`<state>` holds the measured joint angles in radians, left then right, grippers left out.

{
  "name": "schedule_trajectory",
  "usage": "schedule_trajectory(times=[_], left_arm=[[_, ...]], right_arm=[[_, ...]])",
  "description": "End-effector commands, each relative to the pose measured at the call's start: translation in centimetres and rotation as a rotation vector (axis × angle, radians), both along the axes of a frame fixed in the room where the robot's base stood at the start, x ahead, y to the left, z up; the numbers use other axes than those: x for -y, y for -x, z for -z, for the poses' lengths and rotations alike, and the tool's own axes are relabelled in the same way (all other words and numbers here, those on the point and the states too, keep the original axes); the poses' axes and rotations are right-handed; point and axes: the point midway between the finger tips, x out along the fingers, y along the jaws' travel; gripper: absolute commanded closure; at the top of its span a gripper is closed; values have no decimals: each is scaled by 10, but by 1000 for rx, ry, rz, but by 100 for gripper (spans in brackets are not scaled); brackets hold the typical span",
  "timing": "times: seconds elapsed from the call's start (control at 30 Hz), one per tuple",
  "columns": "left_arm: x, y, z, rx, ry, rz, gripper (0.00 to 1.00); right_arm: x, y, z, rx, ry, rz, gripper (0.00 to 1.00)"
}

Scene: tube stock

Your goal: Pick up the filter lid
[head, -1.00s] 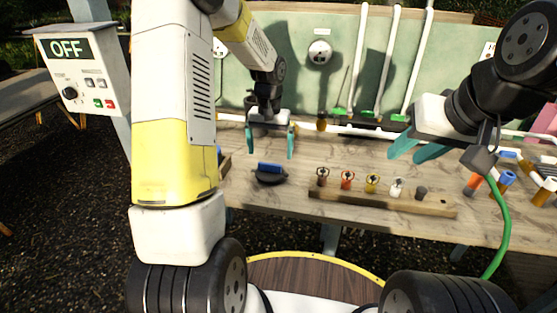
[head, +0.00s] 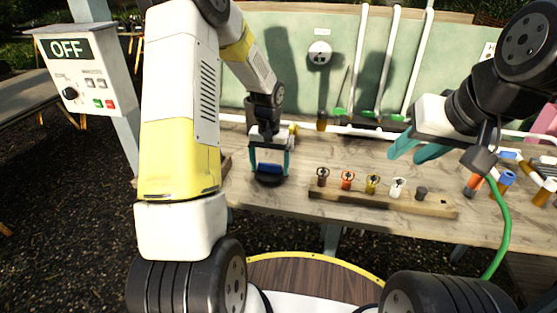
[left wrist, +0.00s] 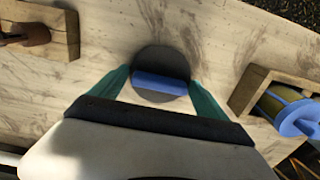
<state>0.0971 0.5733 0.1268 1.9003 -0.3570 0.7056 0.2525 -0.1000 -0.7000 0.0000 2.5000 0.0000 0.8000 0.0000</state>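The filter lid (head: 268,181) is a dark round disc with a blue bar handle (head: 270,168), lying on the wooden bench. The lid also shows in the left wrist view (left wrist: 160,57), with its blue handle (left wrist: 160,84) across it. My left gripper (head: 270,170) is open just above the lid. Its teal fingers stand near the two ends of the handle; I cannot tell whether they touch it. In the left wrist view the gripper (left wrist: 160,80) is spread around the handle. My right gripper (head: 404,154) is open and empty above the bench at the right.
A wooden rack (head: 385,202) with several small coloured valve-like parts stands right of the lid. Coloured pipe fittings (head: 507,178) lie at the bench's right end. A wooden holder with a blue-ended cylinder (left wrist: 292,110) is at the right in the left wrist view. An OFF control box (head: 80,75) stands left.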

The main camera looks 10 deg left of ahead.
Motion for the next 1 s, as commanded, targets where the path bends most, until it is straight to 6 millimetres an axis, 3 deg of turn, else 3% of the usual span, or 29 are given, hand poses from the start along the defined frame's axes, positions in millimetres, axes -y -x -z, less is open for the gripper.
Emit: schedule_trajectory(times=[0.37,0.67,1.0], left_arm=[[0,-1,-4,2,0,0,57],[0,-1,-39,5,0,0,57],[8,84,-44,1,-1,2,57]], right_arm=[[0,0,0,0,0,0,64],[0,0,0,0,0,0,64],[0,0,0,0,0,0,64]])
